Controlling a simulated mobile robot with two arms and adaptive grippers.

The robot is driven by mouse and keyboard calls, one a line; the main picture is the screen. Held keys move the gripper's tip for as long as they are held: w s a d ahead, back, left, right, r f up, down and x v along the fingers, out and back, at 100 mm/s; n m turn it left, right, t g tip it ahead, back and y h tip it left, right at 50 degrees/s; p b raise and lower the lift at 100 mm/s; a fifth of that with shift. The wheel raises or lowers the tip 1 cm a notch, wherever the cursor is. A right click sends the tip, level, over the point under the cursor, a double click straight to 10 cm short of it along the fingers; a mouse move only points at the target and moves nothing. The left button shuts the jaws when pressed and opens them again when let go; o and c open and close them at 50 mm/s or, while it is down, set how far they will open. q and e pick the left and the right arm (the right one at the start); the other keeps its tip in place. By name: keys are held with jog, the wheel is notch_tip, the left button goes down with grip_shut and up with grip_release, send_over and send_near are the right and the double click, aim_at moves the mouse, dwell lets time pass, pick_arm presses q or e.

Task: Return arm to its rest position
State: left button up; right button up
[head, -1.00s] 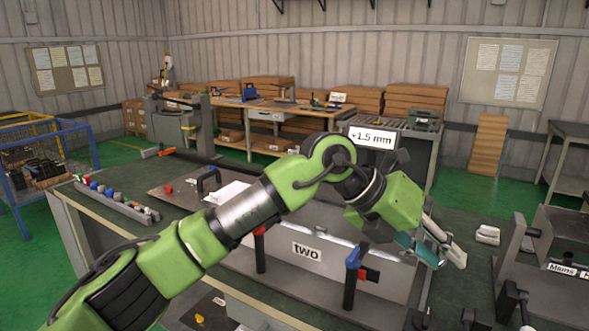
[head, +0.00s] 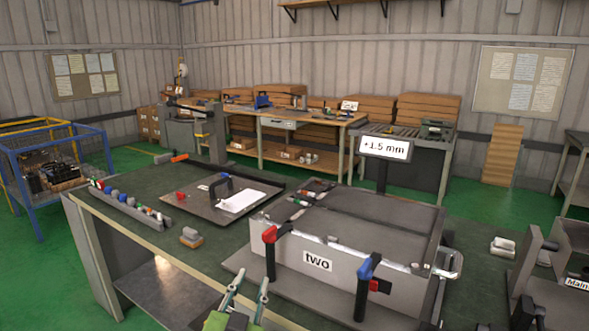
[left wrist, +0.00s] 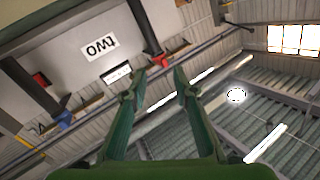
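My left gripper (head: 247,293) is at the bottom centre of the head view, in front of the workbench and below the "two" label. Its two green fingers stand apart. In the left wrist view its fingers (left wrist: 154,86) are also spread, with nothing between them. The grey box labelled "two" (head: 340,272) stands on the bench, just beyond the gripper. Its label also shows upside down in the left wrist view (left wrist: 100,47). My right gripper is not in view.
A red-topped handle (head: 269,250) and a blue-topped handle (head: 364,285) stand in front of the box. A tray (head: 180,200) with a black handle lies to the left. A "+1.5 mm" display (head: 385,148) stands behind.

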pick_arm(q)
jog(key=s+a+f+n+g+y, duration=0.1)
jog(key=s+a+f+g, duration=0.3)
jog(key=s+f, duration=0.45)
jog(key=s+a+f+n+g+y, duration=0.15)
jog(key=s+a+f+g, duration=0.35)
jog(key=f, duration=0.6)
jog(key=s+a+f+g, duration=0.1)
jog(key=s+f+g, duration=0.25)
jog(key=s, duration=0.65)
jog(key=s+a+f+g, duration=0.2)
jog(key=s+f, duration=0.2)
jog(key=s, duration=0.6)
notch_tip(320, 180, down, 24)
jog(key=s+a+f+g, duration=0.2)
jog(key=s+f, duration=1.5)
jog(key=s, duration=0.1)
jog(key=shift+a+f+h, duration=0.15)
jog(key=shift+f+h, duration=0.15)
jog(key=shift+h, duration=0.05)
